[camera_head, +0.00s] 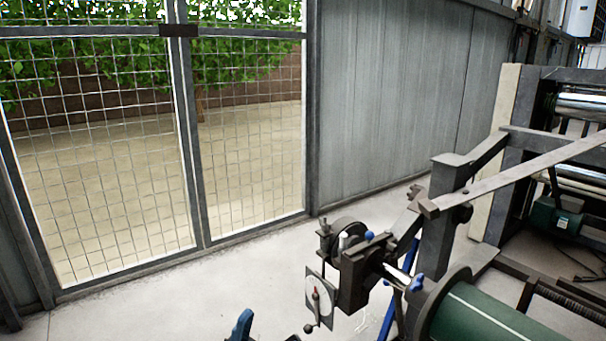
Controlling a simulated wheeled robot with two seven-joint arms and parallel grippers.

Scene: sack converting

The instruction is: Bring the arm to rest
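Neither of my arms shows clearly in the head view, and I can make out no gripper fingers. A small blue and dark part (241,325) pokes up at the bottom edge, left of the machine. Most of it is cut off by the frame, and I cannot tell what it belongs to. Whether either gripper holds anything is not shown.
A machine fills the right side, with a green roll (485,318), a dark bearing block (362,273) and a long grey bar (520,175). A mesh gate (190,150) and a grey metal wall (395,95) stand behind. The pale floor (215,285) between is clear.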

